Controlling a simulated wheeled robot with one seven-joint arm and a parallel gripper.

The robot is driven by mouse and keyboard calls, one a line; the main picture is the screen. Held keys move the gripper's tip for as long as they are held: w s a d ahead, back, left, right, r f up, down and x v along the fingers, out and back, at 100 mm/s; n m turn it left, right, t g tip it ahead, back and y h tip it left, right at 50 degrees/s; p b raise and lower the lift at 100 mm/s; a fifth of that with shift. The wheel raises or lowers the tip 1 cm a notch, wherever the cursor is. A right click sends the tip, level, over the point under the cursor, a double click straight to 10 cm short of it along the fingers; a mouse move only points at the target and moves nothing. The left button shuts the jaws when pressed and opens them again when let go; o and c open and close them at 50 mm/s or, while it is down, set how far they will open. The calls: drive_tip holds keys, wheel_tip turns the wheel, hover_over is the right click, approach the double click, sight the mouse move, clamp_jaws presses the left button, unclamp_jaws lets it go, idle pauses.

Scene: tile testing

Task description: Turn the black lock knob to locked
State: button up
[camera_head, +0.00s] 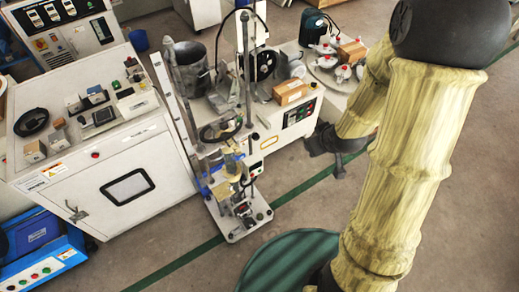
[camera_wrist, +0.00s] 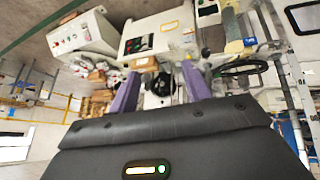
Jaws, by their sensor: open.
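My gripper (camera_head: 338,150) hangs at the end of my yellow, bamboo-patterned arm, right of the test stand (camera_head: 240,90). In the wrist view, its two purple fingers (camera_wrist: 160,72) are spread apart with nothing held between them. I cannot single out the black lock knob with certainty in either view. The tall metal stand carries a black handwheel (camera_head: 220,131) and several small dark fittings low down. A black wheel also shows in the wrist view (camera_wrist: 240,68). The gripper appears apart from the stand.
A white cabinet (camera_head: 130,185) with a dark window stands left of the stand. A white machine (camera_head: 268,152) with a control panel stands behind it. A box (camera_head: 290,92) and a round tray of flasks (camera_head: 325,85) lie nearby. Open floor (camera_head: 300,205) lies in front.

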drive_tip(key=a+f+n+t+y+b, duration=0.1)
drive_tip(key=a+f+t+y+b, duration=0.1)
drive_tip(key=f+b, duration=0.3)
drive_tip(key=w+a+f+n+t+y+b, duration=0.1)
drive_tip(key=a+f+t+y+b, duration=0.1)
drive_tip(key=f, duration=0.6)
drive_tip(key=a+f+n+t+y+b, duration=0.1)
drive_tip(key=a+f+t+y+b, duration=0.1)
drive_tip(key=f+t+y+b, duration=0.2)
wheel_tip(320, 180, down, 3)
drive_tip(key=y+b, duration=0.1)
drive_tip(key=b, duration=0.3)
drive_tip(key=shift+w+a+f+n+y+b, duration=0.2)
drive_tip(key=shift+a+n+y+b, duration=0.1)
drive_tip(key=shift+a+n+b, duration=0.1)
drive_tip(key=shift+w+a+f+b, duration=0.1)
drive_tip(key=shift+f+b, duration=0.05)
drive_tip(key=shift+b, duration=0.2)
drive_tip(key=b, duration=0.6)
approach(257, 139)
drive_tip(key=x, duration=0.8)
drive_tip(key=shift+w, duration=0.15)
